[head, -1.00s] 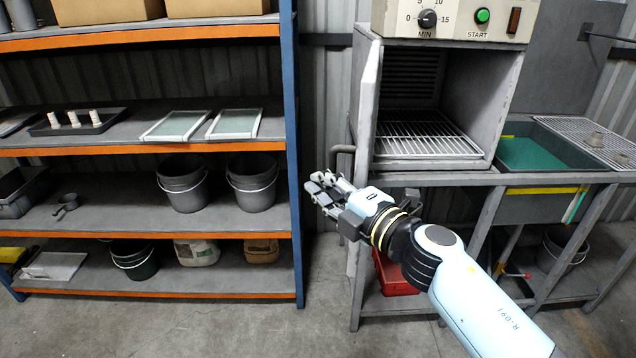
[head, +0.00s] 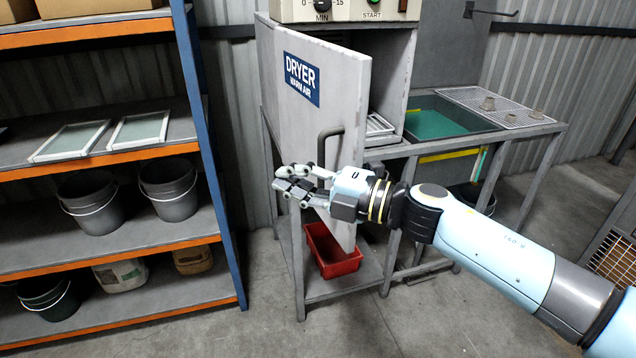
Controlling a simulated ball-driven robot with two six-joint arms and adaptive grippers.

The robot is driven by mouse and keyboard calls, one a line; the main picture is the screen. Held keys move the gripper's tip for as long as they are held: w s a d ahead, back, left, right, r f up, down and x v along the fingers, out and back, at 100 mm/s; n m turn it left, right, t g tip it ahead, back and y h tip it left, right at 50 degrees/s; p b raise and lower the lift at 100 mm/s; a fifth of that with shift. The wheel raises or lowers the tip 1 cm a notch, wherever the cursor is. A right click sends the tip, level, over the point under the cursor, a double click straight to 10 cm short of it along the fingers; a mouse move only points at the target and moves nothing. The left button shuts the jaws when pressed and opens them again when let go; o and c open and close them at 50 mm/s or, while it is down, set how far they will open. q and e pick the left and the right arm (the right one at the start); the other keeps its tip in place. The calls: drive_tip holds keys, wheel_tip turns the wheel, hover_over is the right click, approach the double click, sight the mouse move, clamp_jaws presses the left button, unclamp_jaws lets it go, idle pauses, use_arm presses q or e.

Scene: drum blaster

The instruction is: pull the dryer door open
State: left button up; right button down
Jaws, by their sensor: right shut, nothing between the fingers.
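The dryer door (head: 300,125) stands partly open, its labelled front face toward me and its free edge jutting out from the dryer. It covers much of the chamber opening. The dark bar handle (head: 322,150) is near the door's free edge. My right gripper (head: 284,187) is shut and empty in front of the door's lower part, close by the handle's lower end. The hand hides that end, and I cannot tell whether they touch. The dryer (head: 410,60) shows part of its inside and wire rack to the right of the door. My left gripper is out of view.
A shelf rack with a blue post (head: 205,150) stands at left, holding buckets (head: 168,190) and framed screens (head: 140,130). A red bin (head: 333,252) sits on the lower shelf under the door. A sink with a green bottom (head: 440,124) is at right. Floor in front is clear.

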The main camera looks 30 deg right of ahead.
drive_tip(key=v, duration=1.1)
drive_tip(key=shift+f, duration=0.1)
